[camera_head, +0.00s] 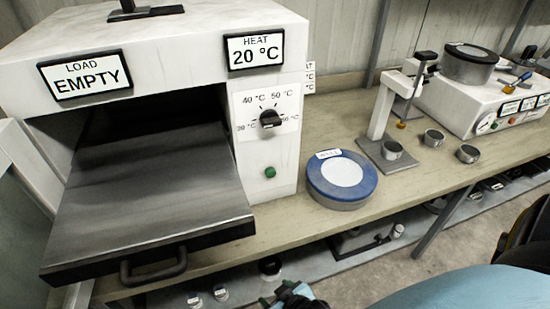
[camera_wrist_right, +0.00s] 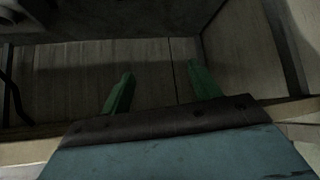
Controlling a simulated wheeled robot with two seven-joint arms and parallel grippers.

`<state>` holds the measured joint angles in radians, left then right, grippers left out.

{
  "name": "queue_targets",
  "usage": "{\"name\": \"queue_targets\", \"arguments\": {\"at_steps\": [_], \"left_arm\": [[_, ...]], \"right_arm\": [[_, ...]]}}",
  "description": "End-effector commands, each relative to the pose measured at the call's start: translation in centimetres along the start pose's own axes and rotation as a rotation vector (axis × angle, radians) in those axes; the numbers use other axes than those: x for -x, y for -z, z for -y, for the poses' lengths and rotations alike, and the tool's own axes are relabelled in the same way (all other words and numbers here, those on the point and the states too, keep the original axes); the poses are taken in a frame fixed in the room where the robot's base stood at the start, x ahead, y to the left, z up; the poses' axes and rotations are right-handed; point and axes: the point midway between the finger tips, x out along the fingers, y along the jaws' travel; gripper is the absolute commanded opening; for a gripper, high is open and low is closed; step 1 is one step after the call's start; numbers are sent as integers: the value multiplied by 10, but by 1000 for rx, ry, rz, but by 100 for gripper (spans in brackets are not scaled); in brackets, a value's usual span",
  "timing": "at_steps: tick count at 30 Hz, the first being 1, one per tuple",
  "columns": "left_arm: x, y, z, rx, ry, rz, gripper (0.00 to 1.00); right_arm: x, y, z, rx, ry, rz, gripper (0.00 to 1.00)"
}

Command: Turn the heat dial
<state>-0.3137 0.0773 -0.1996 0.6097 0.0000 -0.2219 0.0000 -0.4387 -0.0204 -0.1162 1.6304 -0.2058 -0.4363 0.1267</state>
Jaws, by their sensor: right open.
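The heat dial (camera_head: 270,120) is a black round knob on the white front panel of the oven-like machine (camera_head: 190,40), in the head view. Temperature labels surround it, with 40 °C and 50 °C above. The small print is hard to read, and I cannot tell its exact setting. The HEAT display (camera_head: 254,50) above it reads 20 °C. My right gripper (camera_head: 278,294) shows at the bottom edge, below and apart from the dial. In the right wrist view its two green fingers (camera_wrist_right: 160,92) are spread with nothing between them. My left gripper is not in view.
A LOAD display (camera_head: 85,75) reads EMPTY above the pulled-out dark tray (camera_head: 150,195). A green button (camera_head: 270,172) is below the dial. A blue-rimmed round container (camera_head: 342,178) stands on the bench (camera_head: 300,215) to the right. Small cups and a white instrument (camera_head: 465,105) stand farther right.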

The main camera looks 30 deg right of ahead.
Motion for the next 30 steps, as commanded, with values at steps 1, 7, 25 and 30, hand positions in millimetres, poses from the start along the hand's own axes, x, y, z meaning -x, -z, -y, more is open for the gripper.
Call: {"name": "queue_targets", "arguments": {"at_steps": [1, 7, 25, 30], "left_arm": [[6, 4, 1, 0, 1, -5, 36], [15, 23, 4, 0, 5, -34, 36], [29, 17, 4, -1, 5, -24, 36], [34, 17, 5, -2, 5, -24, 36]], "right_arm": [[18, 38, -6, -17, -20, -66, 62], [97, 166, -36, -83, -114, -351, 62], [252, 310, -94, -160, -285, -798, 62], [235, 329, -102, -160, -284, -798, 62]]}}
